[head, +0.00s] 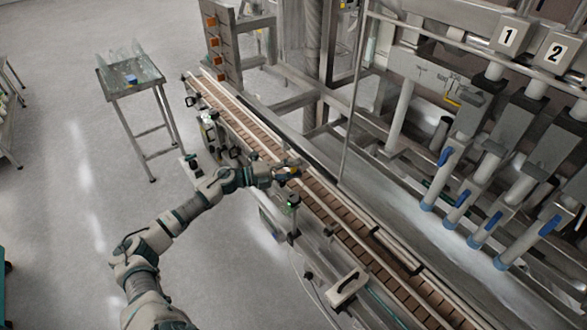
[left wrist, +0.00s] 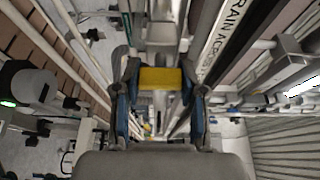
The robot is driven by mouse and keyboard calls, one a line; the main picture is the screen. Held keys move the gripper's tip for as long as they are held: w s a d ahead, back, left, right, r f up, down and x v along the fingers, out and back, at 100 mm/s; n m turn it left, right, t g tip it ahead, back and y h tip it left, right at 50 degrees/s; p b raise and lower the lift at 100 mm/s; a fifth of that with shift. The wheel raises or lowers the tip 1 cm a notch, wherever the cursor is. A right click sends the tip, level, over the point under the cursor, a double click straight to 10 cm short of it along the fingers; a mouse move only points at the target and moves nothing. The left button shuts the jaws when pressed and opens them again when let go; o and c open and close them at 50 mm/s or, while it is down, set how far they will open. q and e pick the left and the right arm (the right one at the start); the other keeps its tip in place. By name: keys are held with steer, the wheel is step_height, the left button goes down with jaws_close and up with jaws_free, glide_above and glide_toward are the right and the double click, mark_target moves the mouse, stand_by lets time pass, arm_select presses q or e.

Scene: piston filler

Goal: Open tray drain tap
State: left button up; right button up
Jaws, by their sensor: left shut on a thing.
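My left arm reaches in from the lower left in the head view, over the conveyor's near side. My left gripper (head: 286,174) is at the far end of it, beside the conveyor belt. In the left wrist view the two dark blue-sided fingers of the left gripper (left wrist: 160,88) are shut on a yellow handle (left wrist: 160,78), which seems to be the tray drain tap's handle. The yellow handle (head: 294,170) shows only as a small spot in the head view. The tap's body is not clear. My right gripper is not in view.
A brown slatted conveyor (head: 336,226) runs diagonally under the gripper. A green-lit sensor post (head: 293,204) stands close to it. A rail with "DRAIN ACCESS" lettering (left wrist: 222,42) runs beside the handle. Blue-tipped filler nozzles (head: 447,156) are at the right. A small table (head: 135,84) stands back left.

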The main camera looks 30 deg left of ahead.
arm_select(q)
steer(key=shift+f, duration=0.4)
steer(key=o, duration=1)
steer(key=shift+c, duration=0.2)
steer(key=shift+o, duration=1)
steer(key=shift+a, duration=0.1)
steer(key=shift+r, duration=0.1)
steer(key=shift+a, duration=0.1)
steer(key=shift+s+a, duration=0.1)
steer(key=v, duration=1.1)
steer(key=shift+a, duration=0.3)
steer(key=shift+s, duration=0.1)
